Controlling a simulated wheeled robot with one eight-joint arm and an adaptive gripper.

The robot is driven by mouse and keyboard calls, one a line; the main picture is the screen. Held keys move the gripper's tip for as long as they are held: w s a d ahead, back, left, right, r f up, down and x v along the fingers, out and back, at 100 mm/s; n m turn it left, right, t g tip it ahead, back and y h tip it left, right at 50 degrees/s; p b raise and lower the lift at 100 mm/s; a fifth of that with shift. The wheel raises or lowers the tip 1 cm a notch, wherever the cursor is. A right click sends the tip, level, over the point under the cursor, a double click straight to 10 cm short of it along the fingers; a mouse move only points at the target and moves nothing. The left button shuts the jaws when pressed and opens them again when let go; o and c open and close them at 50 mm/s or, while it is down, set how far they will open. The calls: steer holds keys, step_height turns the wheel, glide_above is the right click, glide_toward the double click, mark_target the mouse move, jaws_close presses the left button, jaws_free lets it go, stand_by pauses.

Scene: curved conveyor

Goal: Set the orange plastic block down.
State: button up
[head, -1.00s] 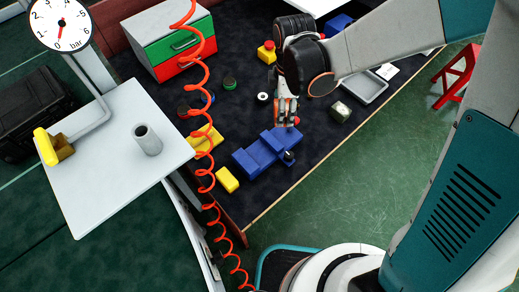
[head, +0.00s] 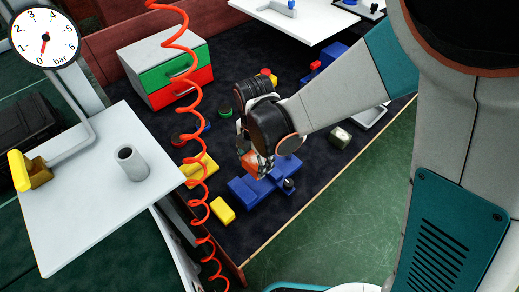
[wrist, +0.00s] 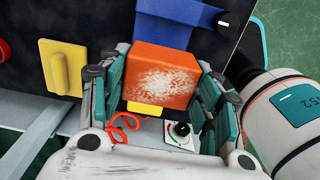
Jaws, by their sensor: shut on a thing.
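The orange plastic block (wrist: 160,75) has a scuffed pale patch on its face. My gripper (wrist: 163,88) is shut on it, with teal-and-grey fingers at both sides of the block. In the head view my gripper (head: 256,166) hangs over the dark mat, close to a blue stepped piece (head: 246,190). The block (head: 251,161) shows there only as a small orange part, mostly hidden by the fingers. I cannot tell the gap between the block and what lies below it.
Yellow blocks (head: 222,210) lie left of the blue piece. A red coiled hose (head: 190,160) hangs left of my gripper. A white side table (head: 95,190) holds a grey cylinder (head: 132,162). A drawer unit (head: 168,68) stands behind. Dark mat (head: 320,185) is clear toward the front right.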

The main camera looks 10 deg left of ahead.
step_height(320, 180, down, 9)
steer(key=b, duration=0.5)
steer(key=shift+f, duration=0.15)
steer(key=shift+f+b, duration=0.15)
steer(key=shift+b, duration=0.15)
steer(key=o, duration=1.2)
step_height(320, 180, up, 12)
steer(key=p, duration=0.5)
steer(key=shift+r, duration=0.2)
